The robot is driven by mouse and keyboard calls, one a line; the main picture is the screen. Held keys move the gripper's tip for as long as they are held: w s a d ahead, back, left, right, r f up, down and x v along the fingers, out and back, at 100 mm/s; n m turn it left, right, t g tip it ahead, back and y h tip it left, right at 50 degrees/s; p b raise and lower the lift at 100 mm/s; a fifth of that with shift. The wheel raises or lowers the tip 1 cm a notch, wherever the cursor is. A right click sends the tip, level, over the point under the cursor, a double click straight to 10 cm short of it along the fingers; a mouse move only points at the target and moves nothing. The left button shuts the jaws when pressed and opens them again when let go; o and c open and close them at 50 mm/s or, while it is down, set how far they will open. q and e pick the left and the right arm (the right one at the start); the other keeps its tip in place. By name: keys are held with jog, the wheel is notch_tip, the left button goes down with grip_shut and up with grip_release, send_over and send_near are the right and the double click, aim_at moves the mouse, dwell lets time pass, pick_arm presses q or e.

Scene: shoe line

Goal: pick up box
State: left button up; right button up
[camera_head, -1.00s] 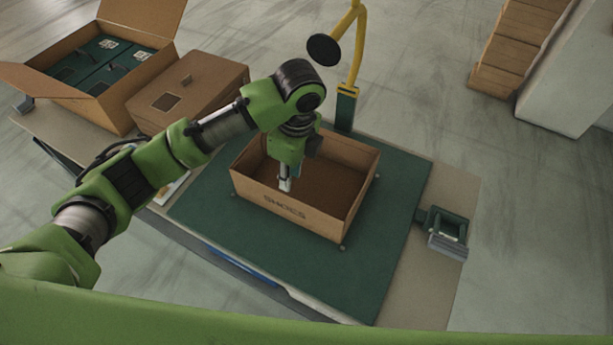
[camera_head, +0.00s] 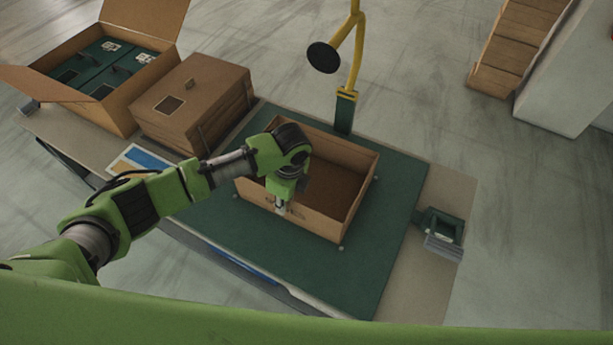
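An open, lidless brown cardboard box (camera_head: 320,223) stands upright on the green mat (camera_head: 362,282) in the middle of the table. Its inside looks empty. My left gripper (camera_head: 281,209) points down at the middle of the box's near wall and covers the lettering there. Its fingers are small and partly hidden, so I cannot tell whether they are closed on the wall. My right gripper is not in view.
A closed brown box (camera_head: 205,100) and an open carton (camera_head: 62,98) with green boxes stand at the back left. A yellow lamp stand (camera_head: 358,60) rises behind the box. A small green holder (camera_head: 442,228) sits at the right edge. The mat's front right is clear.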

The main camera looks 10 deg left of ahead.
pick_arm(q)
jog(key=shift+f, duration=0.35)
grip_shut()
jog(key=shift+r, duration=0.1)
